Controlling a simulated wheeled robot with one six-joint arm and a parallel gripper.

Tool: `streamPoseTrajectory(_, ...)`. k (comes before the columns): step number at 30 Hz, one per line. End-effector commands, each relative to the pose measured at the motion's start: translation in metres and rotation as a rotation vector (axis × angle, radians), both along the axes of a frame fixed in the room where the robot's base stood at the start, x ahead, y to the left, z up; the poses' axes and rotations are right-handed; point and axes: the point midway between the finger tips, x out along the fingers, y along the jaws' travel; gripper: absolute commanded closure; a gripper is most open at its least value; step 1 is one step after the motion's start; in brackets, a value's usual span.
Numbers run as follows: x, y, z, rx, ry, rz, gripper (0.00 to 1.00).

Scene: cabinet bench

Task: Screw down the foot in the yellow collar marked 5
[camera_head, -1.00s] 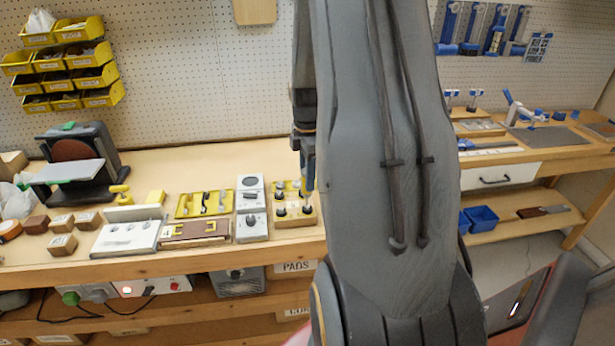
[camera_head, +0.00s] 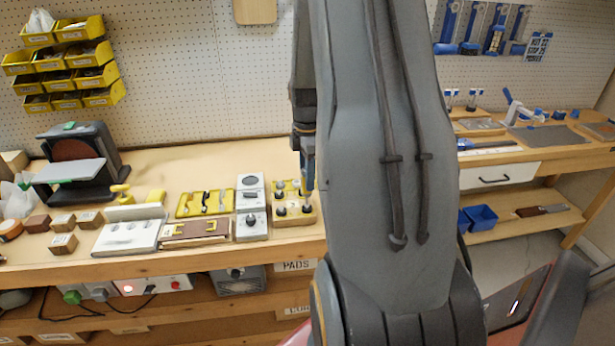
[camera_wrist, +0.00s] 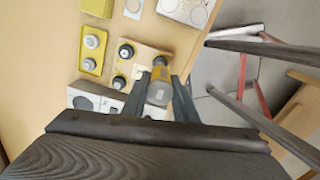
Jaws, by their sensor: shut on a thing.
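A wooden block (camera_head: 296,221) with several dark, knob-like feet stands near the front edge of the bench. In the wrist view, the block (camera_wrist: 141,59) shows two dark feet (camera_wrist: 125,51) to the left of my gripper. My gripper (camera_wrist: 158,88) is shut on a grey, round foot (camera_wrist: 157,93) with yellow around its far part, the yellow collar (camera_wrist: 160,67). The number on the collar cannot be read. In the head view, my gripper (camera_head: 308,188) points down at the right side of the block, and my arm hides what lies to the right.
A grey box with dials (camera_head: 251,221) stands close to the left of the block. A yellow tray (camera_head: 205,203) and a white panel (camera_head: 130,236) lie further left. The bench behind is clear. The bench's front edge (camera_head: 200,262) is close.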

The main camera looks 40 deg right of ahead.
Motion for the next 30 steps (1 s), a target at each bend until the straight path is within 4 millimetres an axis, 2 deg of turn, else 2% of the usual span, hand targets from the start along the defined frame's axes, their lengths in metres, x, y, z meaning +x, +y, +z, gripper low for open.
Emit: streamPoseTrajectory(30, 0.0001, -0.0002, -0.0062, 0.000, -0.001, 0.000, 0.94)
